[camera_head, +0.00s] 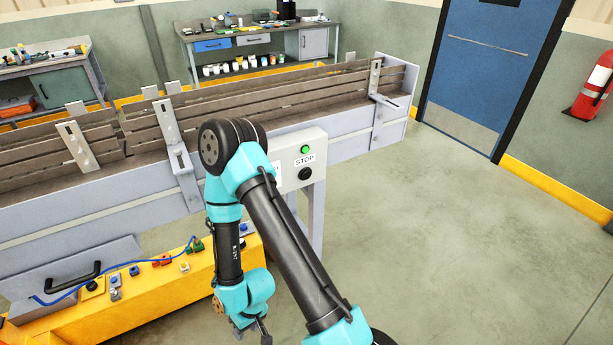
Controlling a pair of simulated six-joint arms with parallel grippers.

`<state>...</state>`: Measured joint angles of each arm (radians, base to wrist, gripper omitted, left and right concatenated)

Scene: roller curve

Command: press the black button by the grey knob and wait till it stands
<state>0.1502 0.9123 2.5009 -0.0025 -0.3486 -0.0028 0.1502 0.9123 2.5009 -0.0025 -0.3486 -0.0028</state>
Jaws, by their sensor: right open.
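A black button (92,286) shows small on the yellow beam (170,292) at the lower left. A second black round button (306,174) is on the light grey control box (285,180), under a STOP label and a green light. My right arm is teal and black and crosses in front of the box. My right gripper (263,331) is low near the bottom edge, right of the yellow beam and well apart from both buttons. It is open; its fingertips are small and partly cut off. My left gripper is not in view.
Several coloured knobs and a blue cable (75,290) lie along the yellow beam, with a black handle (74,280) behind. The conveyor (90,215) runs across behind. A fire extinguisher (594,88) hangs at right. The floor (450,230) at right is clear.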

